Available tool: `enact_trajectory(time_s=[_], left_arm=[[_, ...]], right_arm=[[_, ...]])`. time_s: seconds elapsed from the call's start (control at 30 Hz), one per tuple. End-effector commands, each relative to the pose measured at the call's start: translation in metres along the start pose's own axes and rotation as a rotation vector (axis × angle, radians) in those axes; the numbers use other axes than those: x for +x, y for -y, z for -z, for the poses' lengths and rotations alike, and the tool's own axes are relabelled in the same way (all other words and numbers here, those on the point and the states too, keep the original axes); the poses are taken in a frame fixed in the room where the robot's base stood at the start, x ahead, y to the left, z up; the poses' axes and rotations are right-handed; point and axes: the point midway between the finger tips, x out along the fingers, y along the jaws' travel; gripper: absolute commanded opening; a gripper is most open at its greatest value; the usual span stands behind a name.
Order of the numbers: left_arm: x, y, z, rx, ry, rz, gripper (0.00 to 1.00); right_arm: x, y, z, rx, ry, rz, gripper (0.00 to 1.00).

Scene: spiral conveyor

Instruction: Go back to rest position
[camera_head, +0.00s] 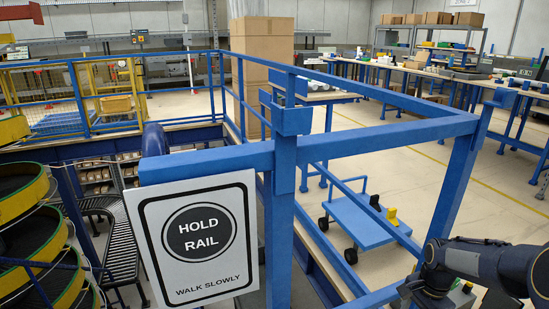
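Part of my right arm, dark and jointed, comes in at the lower right edge. Its end, with my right gripper (412,289), is close to the blue railing (375,132). It is small and partly cut off, so I cannot tell whether its fingers are open or shut, and no held object is visible. My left gripper is not in view.
A white "HOLD RAIL" sign (193,278) hangs on the railing in front. The spiral conveyor (28,205) is at the left. Beyond the railing are a blue cart (362,222), stacked cardboard boxes (262,60), workbenches (400,68) and open floor.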

Motion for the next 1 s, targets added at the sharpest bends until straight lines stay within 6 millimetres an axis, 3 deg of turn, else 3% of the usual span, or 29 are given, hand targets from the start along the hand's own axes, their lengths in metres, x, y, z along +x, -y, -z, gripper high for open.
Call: enact_trajectory(time_s=[0.37, 0.57, 0.77, 1.0], left_arm=[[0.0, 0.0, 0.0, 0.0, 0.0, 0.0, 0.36], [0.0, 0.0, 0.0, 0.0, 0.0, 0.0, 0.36], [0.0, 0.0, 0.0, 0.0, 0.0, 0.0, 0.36], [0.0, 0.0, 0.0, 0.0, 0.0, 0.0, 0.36]], right_arm=[[-0.035, -0.008, -0.028, -0.127, 0.001, 0.075, 0.62], [-0.063, -0.019, -0.056, -0.253, -0.004, 0.146, 0.62], [-0.096, -0.042, -0.1, -0.448, -0.025, 0.252, 0.62], [-0.122, -0.087, -0.172, -0.781, -0.096, 0.42, 0.62]])
